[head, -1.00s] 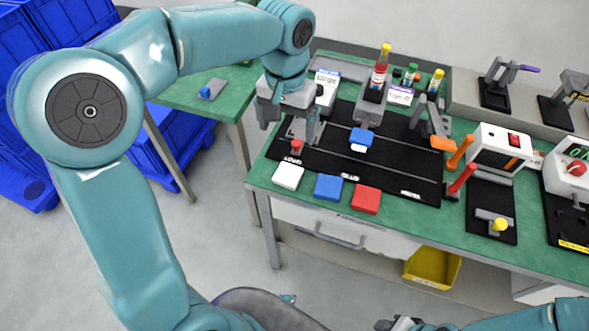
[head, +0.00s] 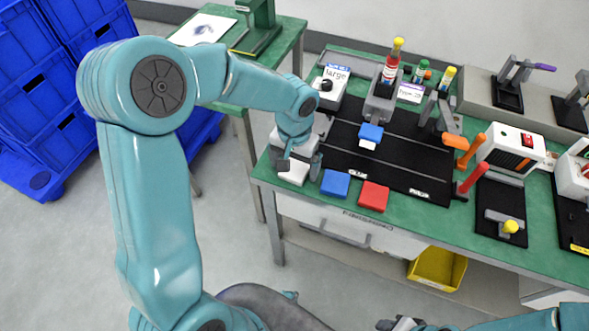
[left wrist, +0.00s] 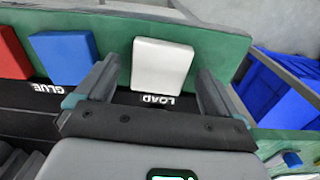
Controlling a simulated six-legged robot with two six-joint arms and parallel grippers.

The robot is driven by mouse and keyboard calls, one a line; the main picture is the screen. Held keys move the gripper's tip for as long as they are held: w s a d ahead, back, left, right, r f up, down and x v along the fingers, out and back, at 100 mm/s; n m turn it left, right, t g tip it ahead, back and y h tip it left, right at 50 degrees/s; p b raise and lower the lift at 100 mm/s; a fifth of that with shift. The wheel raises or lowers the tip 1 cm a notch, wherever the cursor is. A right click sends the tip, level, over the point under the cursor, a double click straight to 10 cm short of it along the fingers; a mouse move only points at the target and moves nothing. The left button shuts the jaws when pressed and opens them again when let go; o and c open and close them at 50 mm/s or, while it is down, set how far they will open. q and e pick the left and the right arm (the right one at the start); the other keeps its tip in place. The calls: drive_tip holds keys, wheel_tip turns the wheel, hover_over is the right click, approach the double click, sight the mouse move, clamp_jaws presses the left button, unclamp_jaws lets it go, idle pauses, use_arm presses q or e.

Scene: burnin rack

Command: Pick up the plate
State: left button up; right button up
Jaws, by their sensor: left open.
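A white square plate (head: 292,174) lies at the front left edge of the green bench; in the left wrist view the white plate (left wrist: 162,65) sits by the LOAD label. My left gripper (head: 299,166) is above the white plate, partly covering it in the head view. In the left wrist view its two fingers (left wrist: 155,70) are apart, one toward each side of the plate, with nothing held. Whether they touch it cannot be told. A blue square (head: 335,184) and a red square (head: 373,196) lie to its right. My right gripper (head: 402,324) shows only partly at the bottom edge.
A black mat (head: 400,165) with a small blue-and-white block (head: 370,136) lies behind the squares. Orange and red handles (head: 473,178) stand to the right. A yellow bin (head: 437,269) is below the bench. Blue crates (head: 65,100) stand at the left.

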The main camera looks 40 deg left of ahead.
use_arm(q)
drive_tip(key=shift+f, duration=0.2)
drive_tip(key=c, duration=1.1)
drive_tip(key=shift+r, duration=0.1)
drive_tip(key=shift+c, duration=0.2)
